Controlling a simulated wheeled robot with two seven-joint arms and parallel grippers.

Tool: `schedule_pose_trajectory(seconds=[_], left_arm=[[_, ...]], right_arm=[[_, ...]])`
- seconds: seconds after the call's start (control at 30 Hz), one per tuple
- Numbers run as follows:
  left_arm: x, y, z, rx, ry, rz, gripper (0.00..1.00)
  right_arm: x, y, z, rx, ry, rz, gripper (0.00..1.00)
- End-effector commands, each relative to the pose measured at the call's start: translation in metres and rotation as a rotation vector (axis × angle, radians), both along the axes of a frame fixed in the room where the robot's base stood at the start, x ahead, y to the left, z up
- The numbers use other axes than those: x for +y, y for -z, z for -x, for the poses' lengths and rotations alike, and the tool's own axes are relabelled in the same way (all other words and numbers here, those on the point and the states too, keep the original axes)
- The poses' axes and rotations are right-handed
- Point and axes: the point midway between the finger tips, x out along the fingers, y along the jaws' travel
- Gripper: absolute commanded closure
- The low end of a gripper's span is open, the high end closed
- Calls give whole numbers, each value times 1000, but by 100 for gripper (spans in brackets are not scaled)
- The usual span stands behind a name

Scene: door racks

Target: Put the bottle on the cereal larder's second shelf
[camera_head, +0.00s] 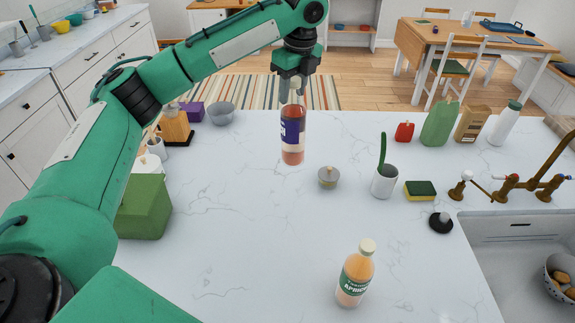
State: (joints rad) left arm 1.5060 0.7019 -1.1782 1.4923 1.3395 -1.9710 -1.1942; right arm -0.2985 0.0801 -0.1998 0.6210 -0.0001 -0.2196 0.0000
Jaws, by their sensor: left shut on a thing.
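My left gripper (293,88) comes down from above and is shut on the top of a bottle (293,135). This bottle has a purple label and a pinkish-orange lower part. It is upright over the far side of the white counter; I cannot tell whether its base touches the counter. A second bottle (354,275), with orange contents, a green label and a pale cap, stands upright on the near part of the counter, apart from the gripper. My right gripper is not in view. I cannot make out a cereal larder.
A small lidded jar (328,178), a white cup with a green brush (384,181) and a sponge (420,191) stand right of the held bottle. Several containers line the far right edge near the tap (510,186) and sink.

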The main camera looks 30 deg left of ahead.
Motion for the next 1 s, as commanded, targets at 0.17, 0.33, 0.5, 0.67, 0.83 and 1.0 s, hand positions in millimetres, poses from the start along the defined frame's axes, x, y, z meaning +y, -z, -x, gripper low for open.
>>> schedule_pose_trajectory(seconds=[0.17, 0.33, 0.5, 0.67, 0.83, 1.0], left_arm=[[1, 41, 2, 5, -1, -2, 100], [0, 84, 1, 3, 1, -1, 100], [0, 120, 1, 2, 0, -1, 100], [0, 137, 0, 1, 0, 0, 100], [0, 153, 1, 2, 1, -2, 100], [0, 176, 1, 1, 0, 0, 100]], right_arm=[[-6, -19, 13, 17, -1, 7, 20], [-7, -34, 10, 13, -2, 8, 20], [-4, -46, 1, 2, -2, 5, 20], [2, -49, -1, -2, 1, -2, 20], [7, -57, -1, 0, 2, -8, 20], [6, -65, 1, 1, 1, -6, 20]])
